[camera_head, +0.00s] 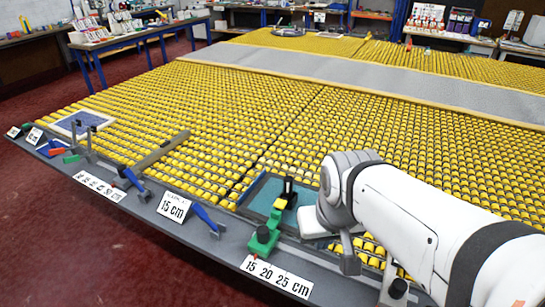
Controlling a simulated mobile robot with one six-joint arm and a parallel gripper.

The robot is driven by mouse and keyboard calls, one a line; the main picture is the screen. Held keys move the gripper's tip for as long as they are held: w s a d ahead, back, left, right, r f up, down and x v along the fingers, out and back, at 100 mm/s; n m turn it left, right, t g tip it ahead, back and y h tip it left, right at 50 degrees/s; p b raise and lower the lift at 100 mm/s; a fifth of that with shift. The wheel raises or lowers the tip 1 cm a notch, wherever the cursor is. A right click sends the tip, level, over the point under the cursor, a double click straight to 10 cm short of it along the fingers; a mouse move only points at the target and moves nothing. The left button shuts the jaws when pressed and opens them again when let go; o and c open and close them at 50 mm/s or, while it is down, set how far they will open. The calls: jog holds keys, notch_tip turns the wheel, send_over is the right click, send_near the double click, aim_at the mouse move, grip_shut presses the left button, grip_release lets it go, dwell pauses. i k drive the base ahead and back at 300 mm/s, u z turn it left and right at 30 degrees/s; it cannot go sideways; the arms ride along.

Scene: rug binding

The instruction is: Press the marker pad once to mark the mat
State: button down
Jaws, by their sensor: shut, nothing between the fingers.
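A green tool with a black upright top (288,190) stands at the front edge of the table; I cannot tell for sure whether it is the marker pad. A teal mat or shallow tray (262,193) lies behind and beside it, partly hidden by the tool. A white flat block (314,222) is just right of the tool, against my arm. My gripper (349,254) points down at the end of my white arm, right of the green tool and apart from it. It is shut and empty, and partly hidden by my arm.
The big table is covered with yellow rollers (215,100). Side tables with goods (140,35) stand behind. Red carpet lies left.

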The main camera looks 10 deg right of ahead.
aim_at(282, 203)
jog(key=z, duration=1.65)
jog(key=k, duration=1.3)
jog(key=u, duration=1.05)
jog(key=i, duration=1)
